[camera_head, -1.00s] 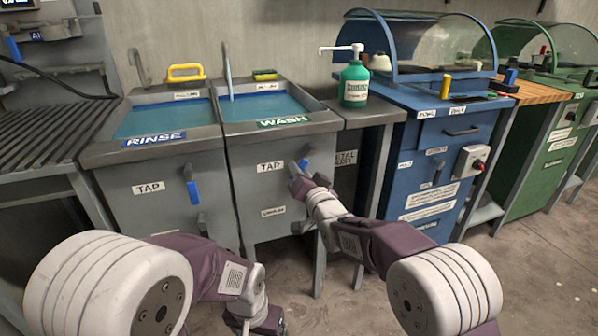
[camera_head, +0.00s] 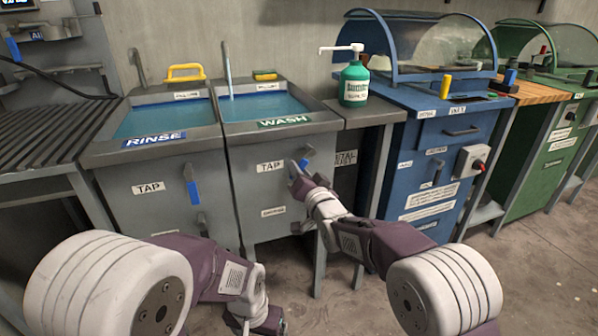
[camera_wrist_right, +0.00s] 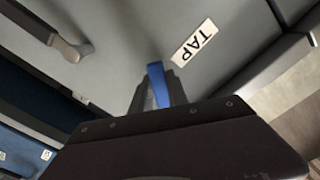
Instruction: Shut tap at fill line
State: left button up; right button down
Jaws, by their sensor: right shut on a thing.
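The wash sink (camera_head: 278,141) holds blue water (camera_head: 265,106), and a pale stream (camera_head: 231,90) falls from its spout (camera_head: 227,62). A small FILL LINE label (camera_head: 270,87) is on its back inner wall; the water surface lies below it. The wash tap's blue lever (camera_head: 304,163) is on the sink's front, right of the TAP label (camera_head: 270,166). My right gripper (camera_head: 296,172) is at this lever and shut on it. In the right wrist view the blue lever (camera_wrist_right: 158,84) stands up between my jaws. My left gripper (camera_head: 262,325) hangs low at the bottom; its jaws are unclear.
The rinse sink (camera_head: 150,172) with its own blue lever (camera_head: 193,192) is to the left. A green soap bottle (camera_head: 354,84) stands on the ledge to the right. A blue cabinet (camera_head: 425,150) stands beyond. Open floor (camera_head: 540,280) lies front right.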

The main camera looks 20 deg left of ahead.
jog(key=shift+w+d+f+n, duration=0.2)
jog(key=shift+w+d+n, duration=0.25)
jog(key=shift+n, duration=0.75)
jog(key=shift+w+d+f+n, duration=0.25)
jog(key=shift+d+n, duration=0.3)
jog(key=shift+n, duration=0.65)
jog(key=shift+w+d+f+n, duration=0.2)
jog(key=shift+w+d+n, duration=0.25)
jog(key=shift+n, duration=0.75)
jog(key=shift+s+d, duration=0.1)
jog(key=c, duration=1.3)
grip_release()
